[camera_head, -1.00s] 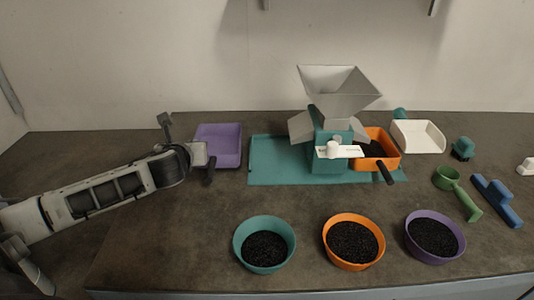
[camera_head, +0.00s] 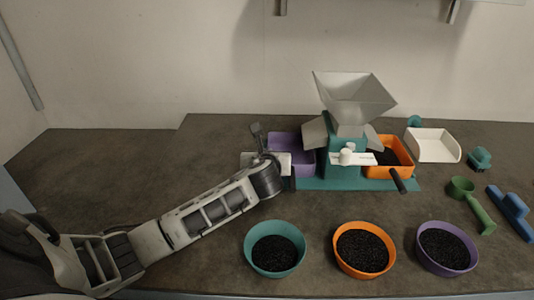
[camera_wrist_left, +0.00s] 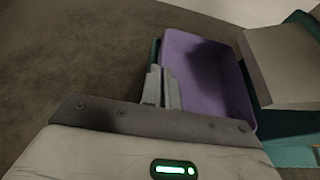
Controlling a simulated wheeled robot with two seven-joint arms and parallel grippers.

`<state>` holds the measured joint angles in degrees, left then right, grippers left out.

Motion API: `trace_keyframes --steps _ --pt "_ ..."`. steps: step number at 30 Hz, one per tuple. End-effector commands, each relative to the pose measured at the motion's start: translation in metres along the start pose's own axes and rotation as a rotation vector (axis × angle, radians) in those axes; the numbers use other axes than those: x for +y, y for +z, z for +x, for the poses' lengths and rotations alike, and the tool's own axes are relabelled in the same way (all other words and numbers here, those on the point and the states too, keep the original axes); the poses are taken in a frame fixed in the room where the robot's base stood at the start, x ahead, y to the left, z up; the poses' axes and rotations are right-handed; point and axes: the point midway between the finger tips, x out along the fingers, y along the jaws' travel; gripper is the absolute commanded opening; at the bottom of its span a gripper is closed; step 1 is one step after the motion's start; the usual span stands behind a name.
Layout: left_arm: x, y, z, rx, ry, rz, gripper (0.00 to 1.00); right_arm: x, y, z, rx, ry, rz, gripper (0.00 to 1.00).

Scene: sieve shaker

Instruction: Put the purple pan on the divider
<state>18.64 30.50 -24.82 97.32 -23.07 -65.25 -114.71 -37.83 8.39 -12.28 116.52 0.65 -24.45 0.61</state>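The purple pan (camera_head: 300,152) is empty and stands at the left end of the divider's teal base (camera_head: 330,184), below the left grey chute (camera_head: 315,132). My left gripper (camera_head: 288,166) reaches in from the left and is shut at the pan's left side. In the left wrist view the fingers (camera_wrist_left: 162,86) are closed at the wall of the purple pan (camera_wrist_left: 205,80); the exact grip is partly hidden. I cannot tell whether the pan rests fully on the base. The divider has a grey hopper (camera_head: 354,98). My right gripper is not in view.
An orange pan (camera_head: 404,150) with dark grains sits under the right chute. Teal (camera_head: 248,252), orange (camera_head: 340,260) and purple (camera_head: 422,262) bowls of grains stand in front. A white scoop (camera_head: 435,146), green scoop (camera_head: 462,188) and blue brush (camera_head: 512,212) lie right. The table's left is clear.

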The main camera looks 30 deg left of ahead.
Motion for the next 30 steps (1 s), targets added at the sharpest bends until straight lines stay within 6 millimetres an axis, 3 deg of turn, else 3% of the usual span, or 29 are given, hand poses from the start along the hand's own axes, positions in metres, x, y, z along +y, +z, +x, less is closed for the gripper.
trace_keyframes --steps 10,13,23,30 --pt "0.0 -0.001 0.001 -0.004 -0.002 -0.002 0.0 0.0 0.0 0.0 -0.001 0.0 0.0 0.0" --pt "0.0 -0.002 0.001 -0.003 -0.002 -0.002 0.24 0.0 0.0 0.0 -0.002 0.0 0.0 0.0" --pt "0.0 0.001 0.0 -0.004 -0.002 -0.004 0.24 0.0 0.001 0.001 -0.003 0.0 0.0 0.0" --pt "0.0 0.001 -0.038 -0.002 -0.006 -0.002 0.24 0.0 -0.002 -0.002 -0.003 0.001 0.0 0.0"
